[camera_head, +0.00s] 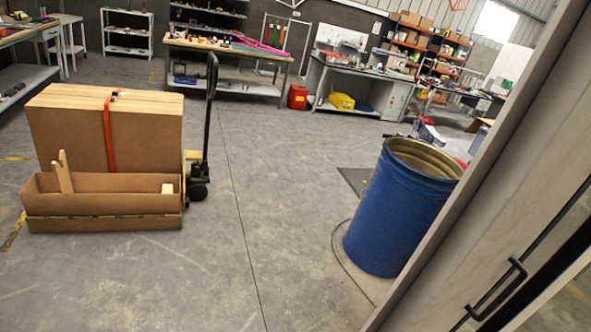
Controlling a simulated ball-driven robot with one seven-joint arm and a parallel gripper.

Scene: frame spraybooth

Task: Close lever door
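A pale grey-brown door or panel (500,215) fills the right side of the view, tilted in the picture. A black bar-like handle (497,290) sits on it near the lower right corner. A dark strip runs beside the handle along the panel. I cannot tell how far the door stands open or whether the handle is turned. My gripper is not in view, so its distance from the handle cannot be seen.
A blue drum (395,215) stands on the floor just left of the panel. A pallet jack (205,130) with large strapped boxes (75,125) stands at left. Workbenches (225,55) and shelves line the back. The middle floor (260,220) is clear.

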